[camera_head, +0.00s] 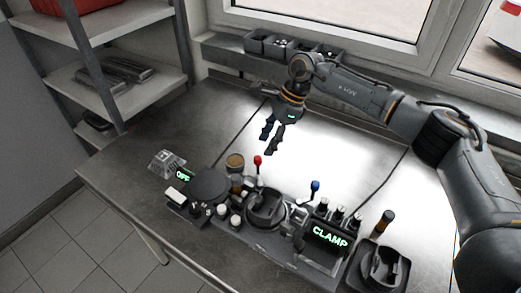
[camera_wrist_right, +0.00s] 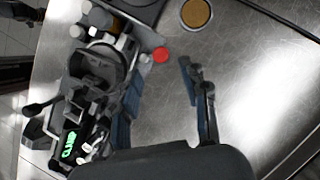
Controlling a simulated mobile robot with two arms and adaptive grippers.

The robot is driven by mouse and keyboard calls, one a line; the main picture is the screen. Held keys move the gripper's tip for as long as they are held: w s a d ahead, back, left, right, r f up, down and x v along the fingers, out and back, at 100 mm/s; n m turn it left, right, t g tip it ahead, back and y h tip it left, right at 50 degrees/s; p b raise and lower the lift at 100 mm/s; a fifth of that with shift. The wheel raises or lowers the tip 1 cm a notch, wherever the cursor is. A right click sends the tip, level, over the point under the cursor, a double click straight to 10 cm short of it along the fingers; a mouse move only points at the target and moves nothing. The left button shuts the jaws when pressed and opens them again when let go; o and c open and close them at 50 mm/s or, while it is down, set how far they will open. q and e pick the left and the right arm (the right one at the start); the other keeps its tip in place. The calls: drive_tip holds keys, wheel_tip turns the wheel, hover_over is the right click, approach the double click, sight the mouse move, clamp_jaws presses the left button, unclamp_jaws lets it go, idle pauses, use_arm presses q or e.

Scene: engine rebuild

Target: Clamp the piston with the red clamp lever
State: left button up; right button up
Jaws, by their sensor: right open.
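The red clamp lever (camera_head: 258,160) stands upright behind the fixture on the bench, with a round red knob. Its knob also shows in the right wrist view (camera_wrist_right: 161,55), between and beyond my fingertips. My right gripper (camera_head: 268,142) is open and empty, pointing down above and behind the red knob, apart from it. The dark round clamp fixture (camera_head: 266,208) sits in front of the lever; it also shows in the right wrist view (camera_wrist_right: 95,66). A dark ring-like part sits in it, but I cannot tell for sure that it is the piston. My left gripper is not in view.
A blue-knobbed lever (camera_head: 315,186) stands right of the red one, near a display reading CLAMP (camera_head: 330,236). A round brown-topped part (camera_head: 235,161) is left of the red knob. Another dark holder (camera_head: 382,268) is at right. The bench behind is clear; bins (camera_head: 280,45) line the window.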

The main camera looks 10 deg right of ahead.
sight(259, 157)
drive_tip(key=p+x, duration=0.1)
drive_tip(key=x, duration=0.3)
drive_tip(key=shift+w+a+f, duration=0.1)
drive_tip(key=shift+a+f, duration=0.1)
drive_tip(key=shift+f, duration=0.05)
drive_tip(key=shift+a+f, duration=0.15)
drive_tip(key=shift+f, duration=0.4)
drive_tip(key=shift+a+f, duration=0.1)
drive_tip(key=shift+f, duration=0.1)
drive_tip(key=c, duration=0.8)
clamp_jaws()
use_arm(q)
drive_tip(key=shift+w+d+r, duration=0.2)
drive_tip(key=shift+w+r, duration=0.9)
